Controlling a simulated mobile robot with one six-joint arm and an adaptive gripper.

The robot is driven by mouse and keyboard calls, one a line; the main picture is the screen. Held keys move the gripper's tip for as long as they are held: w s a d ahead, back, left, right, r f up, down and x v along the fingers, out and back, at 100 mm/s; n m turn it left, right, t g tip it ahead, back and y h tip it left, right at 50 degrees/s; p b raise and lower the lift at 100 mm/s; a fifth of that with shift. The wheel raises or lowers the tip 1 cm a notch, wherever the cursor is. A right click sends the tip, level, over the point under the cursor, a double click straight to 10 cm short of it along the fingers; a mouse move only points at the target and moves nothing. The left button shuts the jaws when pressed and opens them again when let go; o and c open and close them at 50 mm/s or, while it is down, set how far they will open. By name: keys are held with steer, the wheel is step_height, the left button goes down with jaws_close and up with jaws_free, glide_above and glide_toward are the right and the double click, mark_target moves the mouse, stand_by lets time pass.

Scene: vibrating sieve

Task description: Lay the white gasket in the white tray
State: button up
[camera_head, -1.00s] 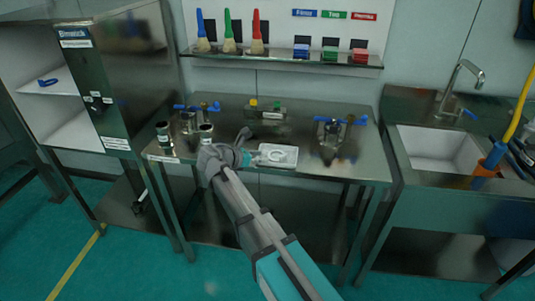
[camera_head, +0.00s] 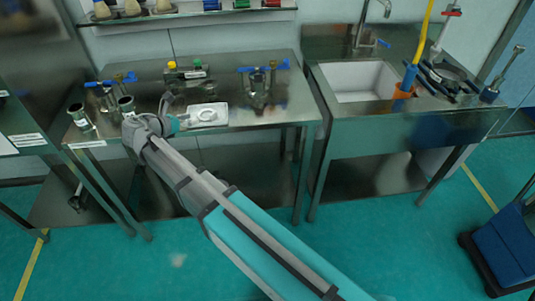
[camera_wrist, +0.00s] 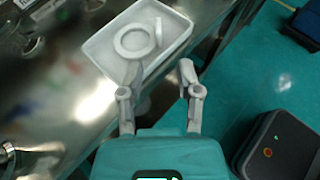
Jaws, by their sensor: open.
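The white gasket (camera_wrist: 134,40) is a flat ring lying in the white tray (camera_wrist: 172,52). In the head view the gasket (camera_head: 206,115) also shows inside the tray (camera_head: 222,121), which sits near the front edge of the steel table. My gripper (camera_wrist: 160,70) is open, with nothing between its fingers. Its left fingertip is at the tray's near side in the wrist view, just below the ring; I cannot tell whether it touches. In the head view my gripper (camera_head: 176,109) is just left of the tray.
Metal cups (camera_head: 80,116) stand at the table's left. A button box (camera_head: 187,72) and a blue-handled clamp fixture (camera_head: 260,82) stand behind and right of the tray. A sink (camera_head: 360,82) is further right.

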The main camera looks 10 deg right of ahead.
steer(key=s+d+f+m+g+y, duration=0.1)
steer(key=s+d+f+m+g, duration=0.2)
steer(key=d+m, duration=0.45)
steer(key=s+d+f+m+g+y, duration=0.2)
steer(key=d+f+m+g, duration=0.15)
steer(key=d, duration=0.75)
steer(key=s+d+f+m+g+y, duration=0.1)
steer(key=s+d+f+m+y, duration=0.1)
steer(key=s+d+m, duration=0.3)
steer(key=s+d+f+m+g+y, duration=0.1)
steer(key=s+d+m+y, duration=0.3)
steer(key=m, duration=0.6)
steer(key=s+d+f, duration=0.1)
steer(key=s+d, duration=0.1)
steer(key=s, duration=0.1)
steer(key=shift+d+f+g+y, duration=0.3)
steer(key=shift+f+g+y, duration=0.05)
steer(key=shift+f+y, duration=0.05)
steer(key=shift+r, duration=0.1)
step_height(320, 180, up, 7)
steer(key=p, duration=0.6)
steer(key=shift+f+p, duration=0.2)
steer(key=shift+p, duration=0.2)
